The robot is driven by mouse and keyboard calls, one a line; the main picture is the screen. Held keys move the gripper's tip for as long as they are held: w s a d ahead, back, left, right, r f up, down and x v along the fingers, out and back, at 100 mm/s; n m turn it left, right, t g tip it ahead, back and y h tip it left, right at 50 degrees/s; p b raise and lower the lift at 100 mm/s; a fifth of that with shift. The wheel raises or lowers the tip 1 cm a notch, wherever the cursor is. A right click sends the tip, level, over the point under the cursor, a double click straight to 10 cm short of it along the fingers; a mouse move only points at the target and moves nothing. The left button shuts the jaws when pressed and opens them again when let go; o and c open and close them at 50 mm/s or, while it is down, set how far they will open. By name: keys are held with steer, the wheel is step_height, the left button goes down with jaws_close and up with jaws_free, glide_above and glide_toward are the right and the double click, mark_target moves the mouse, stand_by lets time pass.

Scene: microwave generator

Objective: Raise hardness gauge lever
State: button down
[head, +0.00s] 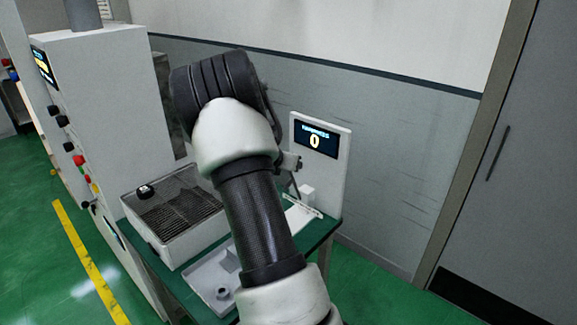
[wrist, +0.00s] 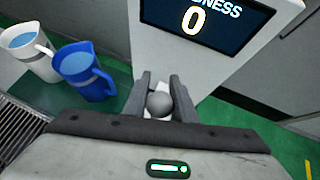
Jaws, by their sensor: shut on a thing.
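The hardness gauge (head: 340,165) is a white upright panel with a dark screen (head: 316,139) reading 0. It stands at the back right of the green table. In the wrist view its screen (wrist: 205,22) shows "NESS" and 0. My gripper (wrist: 162,98) is in front of the gauge panel, below the screen. Its two dark fingers are shut on a grey ball-shaped lever knob (wrist: 159,105). The rest of the lever is mostly hidden behind the knob and fingers. In the head view my arm covers the gripper and much of the gauge's left side.
A clear-lidded box (head: 180,205) with a dark grille and a white tray (head: 212,280) sit on the green table (head: 325,228). A white jug (wrist: 28,50) and a blue jug (wrist: 85,72) stand left of my gripper. A tall white machine (head: 110,110) stands at left.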

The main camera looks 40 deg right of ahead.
steer(key=shift+s+d+f, duration=0.1)
steer(key=shift+s+f, duration=0.25)
steer(key=shift+f, duration=0.15)
stand_by(0.8)
steer(key=c, duration=1.7)
jaws_free()
steer(key=shift+o, duration=1.2)
steer(key=shift+w+d, duration=0.15)
steer(key=shift+a+r, duration=0.45)
steer(key=shift+r, duration=0.1)
steer(key=v, duration=1.6)
steer(key=shift+a, duration=0.1)
steer(key=shift+c, duration=0.3)
